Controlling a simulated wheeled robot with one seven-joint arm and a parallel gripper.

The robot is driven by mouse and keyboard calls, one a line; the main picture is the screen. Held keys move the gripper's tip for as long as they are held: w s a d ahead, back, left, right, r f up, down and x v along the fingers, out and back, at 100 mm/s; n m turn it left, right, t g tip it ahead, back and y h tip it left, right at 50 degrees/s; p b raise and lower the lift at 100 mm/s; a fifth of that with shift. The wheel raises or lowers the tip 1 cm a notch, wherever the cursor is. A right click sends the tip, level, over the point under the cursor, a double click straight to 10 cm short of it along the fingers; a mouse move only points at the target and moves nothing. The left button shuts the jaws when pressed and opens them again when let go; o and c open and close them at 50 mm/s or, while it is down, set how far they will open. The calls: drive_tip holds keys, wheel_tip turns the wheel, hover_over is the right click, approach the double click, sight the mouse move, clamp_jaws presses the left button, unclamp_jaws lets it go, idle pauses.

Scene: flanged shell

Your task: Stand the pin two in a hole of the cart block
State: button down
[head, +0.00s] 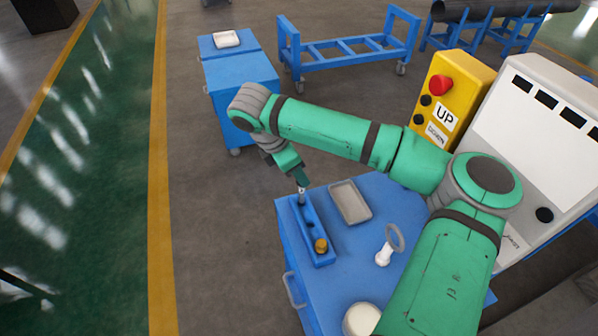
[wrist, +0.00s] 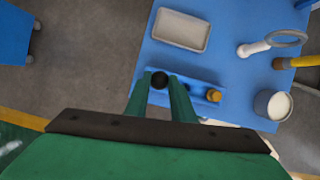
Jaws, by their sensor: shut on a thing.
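My gripper (head: 301,187) is shut on a slim grey pin, taken to be pin two (head: 301,195), above the far end of the blue cart block (head: 327,261). In the wrist view my gripper (wrist: 160,88) has its fingers either side of the pin, whose round dark end (wrist: 159,80) shows. The pin looks about upright; I cannot tell whether its lower end is in a hole. The block (wrist: 182,98) also shows in the wrist view, partly hidden by a finger. A brass-coloured pin (head: 321,245) stands at the block's near end, with dark open holes between.
On the blue cart top (head: 350,262) are a grey tray (head: 350,202), a white part with a ring (head: 385,252) and a round pot (head: 362,319). A yellow control box (head: 452,95) stands behind. A second blue cart (head: 240,85) is farther back.

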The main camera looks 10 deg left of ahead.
sight(299, 186)
drive_tip(key=shift+f, duration=1.7)
drive_tip(key=c, duration=1.4)
unclamp_jaws()
drive_tip(key=shift+w, duration=0.1)
drive_tip(key=shift+c, duration=0.2)
drive_tip(key=shift+d, duration=0.15)
drive_tip(key=v, duration=1.1)
